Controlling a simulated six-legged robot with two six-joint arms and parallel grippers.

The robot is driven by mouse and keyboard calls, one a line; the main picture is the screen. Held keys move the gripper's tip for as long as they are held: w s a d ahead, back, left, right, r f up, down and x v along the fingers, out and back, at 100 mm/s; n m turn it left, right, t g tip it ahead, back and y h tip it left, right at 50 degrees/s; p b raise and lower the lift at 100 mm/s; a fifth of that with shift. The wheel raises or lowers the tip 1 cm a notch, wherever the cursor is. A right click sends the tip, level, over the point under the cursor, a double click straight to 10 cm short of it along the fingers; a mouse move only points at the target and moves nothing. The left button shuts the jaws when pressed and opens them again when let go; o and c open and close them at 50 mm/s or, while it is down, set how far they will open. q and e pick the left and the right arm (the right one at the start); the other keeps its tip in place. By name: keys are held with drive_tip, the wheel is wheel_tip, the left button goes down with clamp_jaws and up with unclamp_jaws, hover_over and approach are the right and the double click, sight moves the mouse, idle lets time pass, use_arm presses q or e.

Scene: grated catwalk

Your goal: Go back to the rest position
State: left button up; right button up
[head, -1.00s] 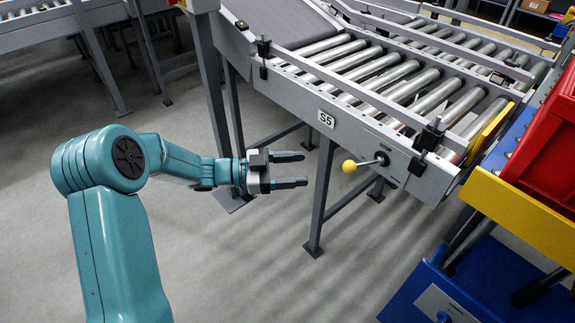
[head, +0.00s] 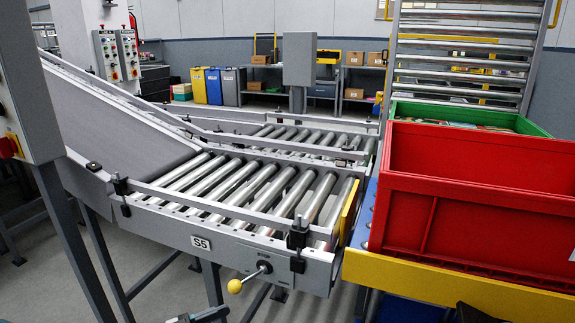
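Only a small part of my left gripper (head: 205,315) shows, at the bottom edge of the head view. It is below and left of the lever with the yellow knob (head: 234,286) on the S5 roller conveyor (head: 190,228). The rest of that gripper and its arm are cut off, so I cannot tell how far its fingers are apart. I see nothing held in the part that shows.
A red crate (head: 470,232) stands on the right behind a yellow rail (head: 440,280), with a green crate (head: 520,125) behind it. A control box (head: 25,95) on a post stands at the left. Grey floor shows below the conveyor.

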use_arm(q)
drive_tip(key=s+d+f+n+y, duration=0.2)
drive_tip(key=d+f+n+y, duration=0.1)
drive_tip(key=f+n, duration=0.3)
drive_tip(key=s+d+f+n+y, duration=0.1)
drive_tip(key=d+f+n+y, duration=0.25)
drive_tip(key=f, duration=0.55)
drive_tip(key=s+a+f+n+g+y, duration=0.1)
drive_tip(key=s+f+n+g+y, duration=0.2)
drive_tip(key=s+f, duration=0.45)
drive_tip(key=s+a+f+n+g+y, duration=0.25)
drive_tip(key=s+f+g, duration=0.2)
drive_tip(key=s, duration=0.65)
wheel_tip(320, 180, up, 21)
drive_tip(key=s+m+g+p, duration=0.1)
drive_tip(key=p, duration=2)
drive_tip(key=shift+s+d, duration=0.3)
drive_tip(key=shift+s, duration=0.05)
drive_tip(key=c, duration=0.3)
